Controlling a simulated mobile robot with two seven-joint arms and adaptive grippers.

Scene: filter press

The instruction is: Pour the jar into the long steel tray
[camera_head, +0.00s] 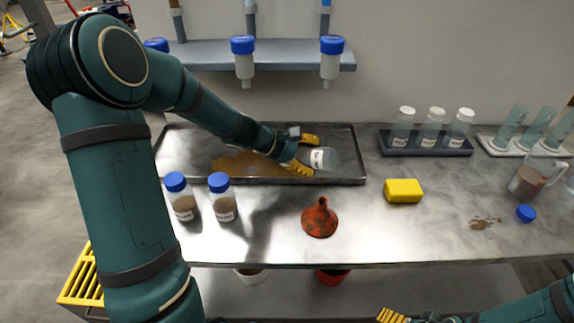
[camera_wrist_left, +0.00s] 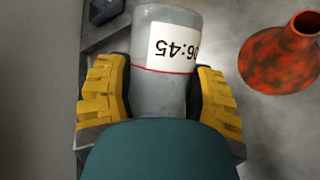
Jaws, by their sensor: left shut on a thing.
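My left gripper (camera_head: 304,154) is shut on a clear jar (camera_head: 328,159) above the right part of the long steel tray (camera_head: 352,181). The jar lies tipped well over on its side and looks empty or nearly so. In the left wrist view the jar (camera_wrist_left: 160,100) sits between the yellow finger pads, its white label reading 06:45 upside down beside a red line. Brown wet material (camera_head: 238,165) is spread on the tray floor left of the jar. My right gripper (camera_head: 390,315) shows only partly at the bottom edge.
Two blue-capped jars (camera_head: 184,207) (camera_head: 222,205) stand in front of the tray. A red funnel (camera_head: 320,220), yellow sponge (camera_head: 403,191), blue cap (camera_head: 525,213) and brown spill (camera_head: 482,223) lie rightward. A pitcher (camera_head: 528,181) stands far right. White-capped bottles (camera_head: 431,126) fill a rack behind.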

